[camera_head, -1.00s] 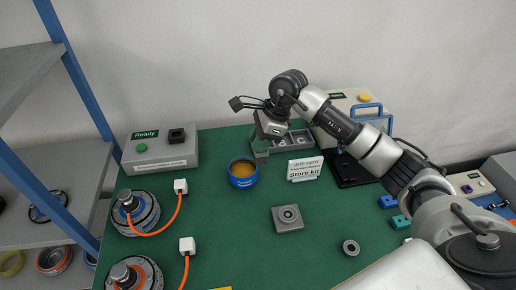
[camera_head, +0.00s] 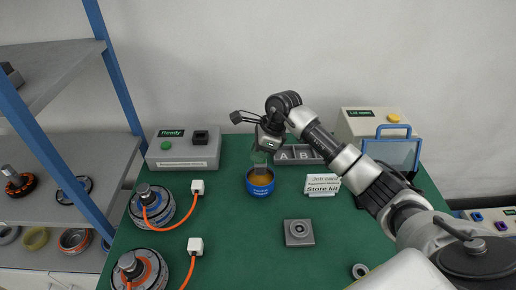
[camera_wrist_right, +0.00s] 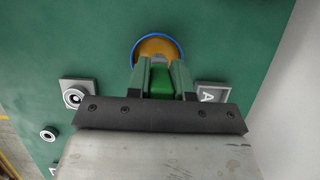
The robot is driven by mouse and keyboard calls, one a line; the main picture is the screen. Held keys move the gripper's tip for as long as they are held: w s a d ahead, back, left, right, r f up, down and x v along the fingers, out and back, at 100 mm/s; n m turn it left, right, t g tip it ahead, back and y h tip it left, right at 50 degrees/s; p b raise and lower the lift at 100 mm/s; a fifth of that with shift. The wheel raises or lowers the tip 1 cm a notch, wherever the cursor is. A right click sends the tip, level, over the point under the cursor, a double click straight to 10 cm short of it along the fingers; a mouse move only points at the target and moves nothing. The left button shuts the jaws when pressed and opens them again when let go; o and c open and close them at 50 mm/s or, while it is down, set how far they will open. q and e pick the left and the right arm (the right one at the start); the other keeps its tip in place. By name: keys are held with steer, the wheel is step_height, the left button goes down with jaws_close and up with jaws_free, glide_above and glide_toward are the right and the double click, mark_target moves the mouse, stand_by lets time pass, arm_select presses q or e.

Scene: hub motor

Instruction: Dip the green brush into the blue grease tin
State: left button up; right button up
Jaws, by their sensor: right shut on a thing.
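The blue grease tin (camera_head: 260,188) stands on the green table, open, with amber grease inside. My right gripper (camera_head: 261,158) is above the tin, pointing down. In the right wrist view the gripper (camera_wrist_right: 161,80) is shut on the green brush (camera_wrist_right: 161,84). The brush lines up with the near part of the tin (camera_wrist_right: 134,50), and grease shows beyond it. My left gripper is not in view.
A sign card (camera_head: 322,184) and a compartment tray (camera_head: 302,153) stand right of the tin. A grey block with a round hole (camera_head: 298,233) lies in front. Two hub motors with orange cables (camera_head: 151,207) are at the left, by the "Ready" box (camera_head: 184,150).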

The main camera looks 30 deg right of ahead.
mark_target(258, 165)
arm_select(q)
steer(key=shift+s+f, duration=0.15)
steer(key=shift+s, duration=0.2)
arm_select(e)
steer(key=shift+f, duration=0.25)
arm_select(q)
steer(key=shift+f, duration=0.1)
arm_select(e)
steer(key=shift+f, duration=0.1)
steer(key=shift+f+b, duration=2.2)
steer(key=shift+f, duration=0.3)
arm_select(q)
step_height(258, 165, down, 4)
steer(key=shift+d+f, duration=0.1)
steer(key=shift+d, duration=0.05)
arm_select(e)
steer(key=shift+r, duration=0.1)
steer(key=shift+r+p, duration=1.8)
steer(key=shift+r, duration=1.1)
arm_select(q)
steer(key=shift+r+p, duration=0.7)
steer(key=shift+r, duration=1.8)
arm_select(e)
steer(key=shift+r, duration=1.25)
